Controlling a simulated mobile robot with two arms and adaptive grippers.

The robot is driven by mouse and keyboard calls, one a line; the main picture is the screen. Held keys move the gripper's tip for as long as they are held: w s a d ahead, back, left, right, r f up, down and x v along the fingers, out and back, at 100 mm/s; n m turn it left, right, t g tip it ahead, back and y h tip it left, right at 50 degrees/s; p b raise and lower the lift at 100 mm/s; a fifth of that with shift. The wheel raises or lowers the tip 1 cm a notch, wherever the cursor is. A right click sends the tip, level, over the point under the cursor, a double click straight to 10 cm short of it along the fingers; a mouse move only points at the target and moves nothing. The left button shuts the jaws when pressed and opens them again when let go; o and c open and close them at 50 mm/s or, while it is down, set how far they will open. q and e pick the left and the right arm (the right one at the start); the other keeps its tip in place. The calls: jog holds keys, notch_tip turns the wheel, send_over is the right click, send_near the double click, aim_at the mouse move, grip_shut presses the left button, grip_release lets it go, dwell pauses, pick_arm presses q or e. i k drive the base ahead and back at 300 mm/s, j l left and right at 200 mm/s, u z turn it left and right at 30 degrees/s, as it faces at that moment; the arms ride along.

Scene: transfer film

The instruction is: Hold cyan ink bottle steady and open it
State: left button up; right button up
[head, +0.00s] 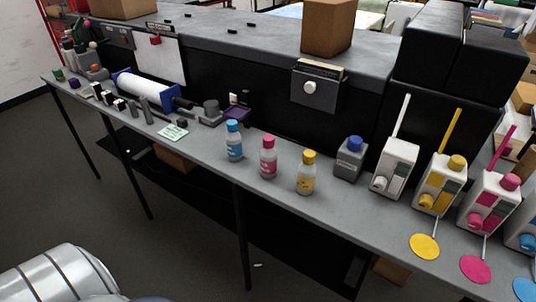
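The cyan ink bottle (234,141) stands upright on the narrow grey table in the head view, left of the magenta and yellow bottles. It is a clear small bottle with a blue cap (232,126) seated on top and a blue label. Neither of my grippers shows in the head view. A white rounded part of my own body shows at the bottom left, well apart from the bottle. Nothing touches or hides the cyan bottle.
The magenta bottle (268,157) and yellow bottle (306,173) stand close to its right. A grey blue-capped container (350,159) and several ink dispensers follow. A paper note (172,132) lies to the left. A large dark machine rises behind. The table's front edge is clear.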

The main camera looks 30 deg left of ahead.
aim_at(233, 139)
jog(key=u, duration=1.3)
